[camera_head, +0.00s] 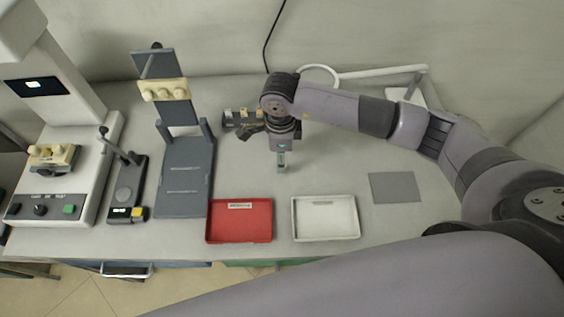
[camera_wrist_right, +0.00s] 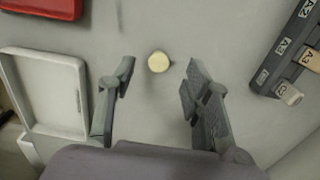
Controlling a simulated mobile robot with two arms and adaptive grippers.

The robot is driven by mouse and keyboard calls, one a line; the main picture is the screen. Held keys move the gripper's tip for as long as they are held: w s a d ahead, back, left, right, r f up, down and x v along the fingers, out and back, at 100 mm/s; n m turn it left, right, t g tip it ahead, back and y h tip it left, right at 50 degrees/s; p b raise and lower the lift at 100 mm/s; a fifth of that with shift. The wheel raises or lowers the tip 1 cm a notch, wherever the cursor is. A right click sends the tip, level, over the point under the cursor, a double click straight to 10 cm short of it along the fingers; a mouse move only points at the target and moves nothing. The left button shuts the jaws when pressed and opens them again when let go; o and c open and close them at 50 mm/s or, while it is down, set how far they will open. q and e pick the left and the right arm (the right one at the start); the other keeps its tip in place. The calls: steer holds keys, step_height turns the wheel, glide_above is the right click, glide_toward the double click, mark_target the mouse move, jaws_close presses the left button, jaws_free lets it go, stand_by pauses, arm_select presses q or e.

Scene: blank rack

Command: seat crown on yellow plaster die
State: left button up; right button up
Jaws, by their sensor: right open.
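My right gripper (camera_head: 281,163) hangs above the middle of the bench, pointing down. In the right wrist view its two fingers (camera_wrist_right: 160,82) are spread apart with nothing held between them. A small round pale-yellow piece (camera_wrist_right: 158,62) lies beyond the fingertips, between their lines and apart from both; I cannot tell whether it is the crown or the plaster die. It is not visible in the head view. Yellowish dental models sit on the grey stand (camera_head: 165,90) and on the white machine (camera_head: 54,157); no crown can be made out on either. My left gripper is out of view.
A dark rack (camera_head: 240,118) stands behind the gripper; its labelled slots and pale blocks (camera_wrist_right: 288,94) show in the wrist view. A red tray (camera_head: 240,238), a white tray (camera_head: 325,233) and a grey mat (camera_head: 395,187) lie in front and right. A small dark device (camera_head: 127,190) stands left.

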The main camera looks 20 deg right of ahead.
steer(key=shift+f+p, duration=0.3)
steer(key=shift+f, duration=1.4)
steer(key=c, duration=0.8)
